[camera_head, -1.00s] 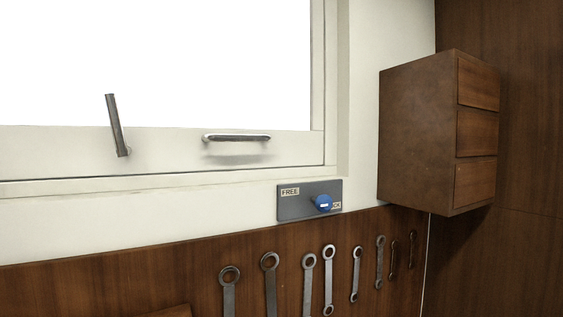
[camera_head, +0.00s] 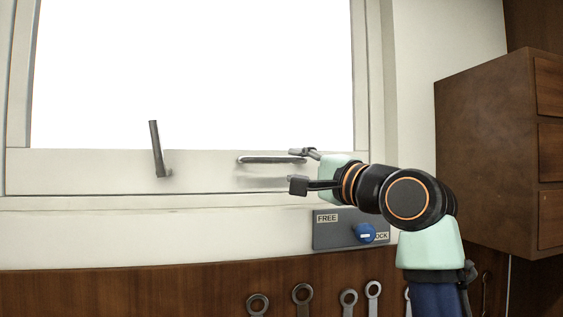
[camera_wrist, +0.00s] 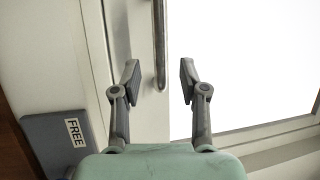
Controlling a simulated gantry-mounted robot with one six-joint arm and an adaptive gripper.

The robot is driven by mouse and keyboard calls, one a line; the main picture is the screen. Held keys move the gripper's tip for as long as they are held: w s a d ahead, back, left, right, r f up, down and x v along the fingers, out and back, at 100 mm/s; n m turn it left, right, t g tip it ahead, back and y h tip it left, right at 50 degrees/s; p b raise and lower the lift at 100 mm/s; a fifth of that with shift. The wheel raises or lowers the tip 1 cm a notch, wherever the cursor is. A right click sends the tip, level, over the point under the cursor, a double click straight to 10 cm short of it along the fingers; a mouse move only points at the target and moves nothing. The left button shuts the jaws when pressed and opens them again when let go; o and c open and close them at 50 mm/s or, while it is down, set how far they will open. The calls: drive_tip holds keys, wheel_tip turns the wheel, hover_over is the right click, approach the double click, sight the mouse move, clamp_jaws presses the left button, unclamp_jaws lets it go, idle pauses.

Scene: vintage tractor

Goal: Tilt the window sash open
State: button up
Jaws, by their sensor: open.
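The window sash (camera_head: 85,172) is cream-white and appears closed in its frame. A grey horizontal bar handle (camera_head: 266,160) is mounted on its lower rail. A grey lever (camera_head: 157,150) stands nearly upright, left of the bar. My gripper (camera_head: 298,169) is open at the bar's right end. In the wrist view, the bar handle (camera_wrist: 159,30) runs lengthwise, its near end between the two spread fingers of my gripper (camera_wrist: 159,81). Neither finger visibly touches it. A blue knob (camera_head: 364,233) sits near the LOCK label on a grey plate (camera_head: 328,236) below.
A brown drawer cabinet (camera_head: 480,150) hangs on the wall at the right. Several wrenches (camera_head: 302,294) hang on the wood panel below the window. The wall left of the grey plate is clear.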

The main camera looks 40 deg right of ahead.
sight(280, 161)
drive_tip(key=p+x, duration=0.4)
drive_tip(key=x, duration=0.3)
drive_tip(key=shift+a+r, duration=0.1)
drive_tip(key=shift+r, duration=0.1)
drive_tip(key=shift+w+f, duration=0.1)
drive_tip(key=shift+w, duration=0.2)
clamp_jaws()
